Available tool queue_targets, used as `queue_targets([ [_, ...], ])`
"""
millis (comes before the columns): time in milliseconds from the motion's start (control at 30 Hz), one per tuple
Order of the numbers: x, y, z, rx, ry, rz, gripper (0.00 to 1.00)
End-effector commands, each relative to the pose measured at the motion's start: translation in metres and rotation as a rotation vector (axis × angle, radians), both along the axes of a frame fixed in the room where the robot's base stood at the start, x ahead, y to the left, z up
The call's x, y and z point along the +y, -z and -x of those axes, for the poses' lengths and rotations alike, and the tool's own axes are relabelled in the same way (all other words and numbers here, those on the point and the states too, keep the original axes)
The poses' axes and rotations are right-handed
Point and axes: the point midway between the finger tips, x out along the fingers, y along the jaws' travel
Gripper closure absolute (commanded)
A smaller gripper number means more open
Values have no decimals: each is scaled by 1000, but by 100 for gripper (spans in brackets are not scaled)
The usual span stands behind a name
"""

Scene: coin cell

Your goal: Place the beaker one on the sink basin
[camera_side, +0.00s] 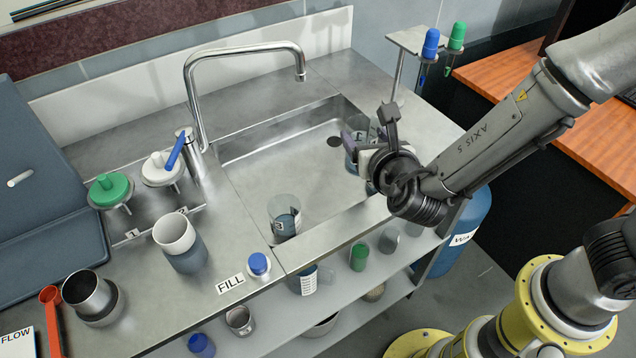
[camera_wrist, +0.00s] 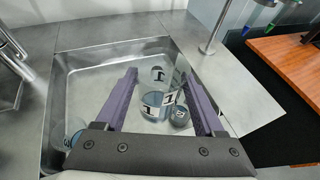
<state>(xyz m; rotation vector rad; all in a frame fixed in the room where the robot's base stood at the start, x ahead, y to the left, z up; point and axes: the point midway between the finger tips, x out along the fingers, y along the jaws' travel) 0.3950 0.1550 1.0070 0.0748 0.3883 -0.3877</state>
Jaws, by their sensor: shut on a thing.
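Beaker one (camera_wrist: 153,104), clear glass with "1" labels and bluish contents, is between the two purple fingers of my gripper (camera_wrist: 160,82) in the wrist view. My gripper (camera_side: 358,150) is shut on it at the right end of the sink basin (camera_side: 250,170). In the side view the beaker is mostly hidden by the gripper, and I cannot tell whether its bottom touches the basin floor. The wrist view shows the steel basin (camera_wrist: 88,88) around and below it. A second labelled beaker (camera_side: 284,216) stands in the basin's near left corner.
A tall faucet (camera_side: 243,50) arches over the basin's back left. A rack with blue and green capped items (camera_side: 431,44) stands behind the gripper. A white-rimmed cup (camera_side: 178,240), a blue cap (camera_side: 258,264) and a metal cup (camera_side: 88,294) are on the left counter. The basin's middle is clear.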

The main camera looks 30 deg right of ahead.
Motion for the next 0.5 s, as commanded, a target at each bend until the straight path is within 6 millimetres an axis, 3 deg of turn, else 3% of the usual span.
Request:
queue_targets([
  [167,6,15,-15,-1,2,-1,95],
  [500,31,46,-80,-1,3,-3,95],
])
